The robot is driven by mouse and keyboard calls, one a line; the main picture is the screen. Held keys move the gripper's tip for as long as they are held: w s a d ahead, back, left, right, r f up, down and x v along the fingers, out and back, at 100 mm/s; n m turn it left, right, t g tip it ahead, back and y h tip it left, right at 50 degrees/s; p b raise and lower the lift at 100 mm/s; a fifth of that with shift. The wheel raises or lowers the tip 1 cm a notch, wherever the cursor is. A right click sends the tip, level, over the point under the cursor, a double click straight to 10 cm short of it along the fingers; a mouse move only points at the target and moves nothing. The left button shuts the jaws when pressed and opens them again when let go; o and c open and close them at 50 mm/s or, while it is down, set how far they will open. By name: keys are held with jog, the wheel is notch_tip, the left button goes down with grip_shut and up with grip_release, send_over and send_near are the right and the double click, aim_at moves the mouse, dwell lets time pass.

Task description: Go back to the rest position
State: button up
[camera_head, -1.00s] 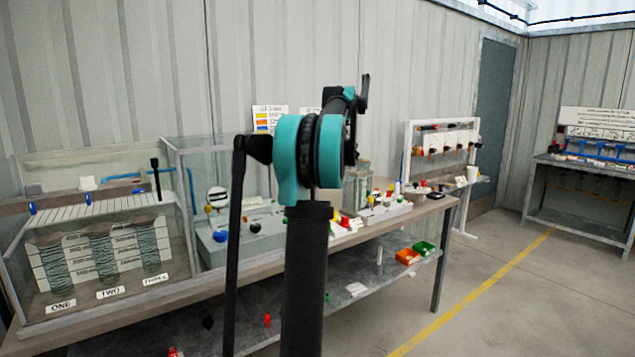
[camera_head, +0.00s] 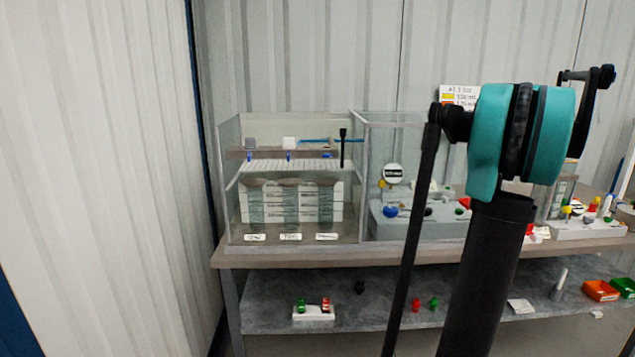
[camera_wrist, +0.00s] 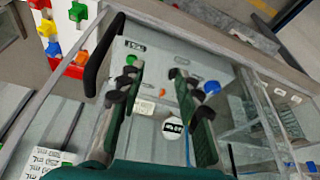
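My gripper (camera_wrist: 153,80) shows in the wrist view with its two dark green fingers spread apart. Nothing is between the fingertips; they are open above a grey panel box (camera_wrist: 150,58). In the head view my arm rises in front of the bench (camera_head: 300,258), right of centre, and I cannot make out the gripper there. The same panel box (camera_head: 408,228) stands on the bench behind my arm, partly hidden by it.
A glass tank (camera_head: 290,215) with three labelled columns stands on the bench's left end. The lower shelf (camera_head: 270,300) holds small red and green parts and an orange bin (camera_head: 600,290). A corrugated wall (camera_head: 90,150) is close on the left. Clear edges of a glass enclosure (camera_wrist: 245,50) surround my gripper.

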jog(key=s+a+f, duration=0.4)
jog(key=a+f, duration=0.5)
jog(key=a, duration=0.3)
jog(key=s+a+f, duration=0.5)
jog(key=a+f, duration=0.3)
jog(key=a, duration=0.3)
jog(key=s+a+f+m, duration=0.1)
jog(key=s+a+f, duration=0.5)
jog(key=s, duration=0.3)
jog(key=s+a+f, duration=0.5)
jog(key=s+f, duration=0.4)
jog(key=shift+a+f+m+h, duration=0.2)
jog(key=shift+a+m+h, duration=0.2)
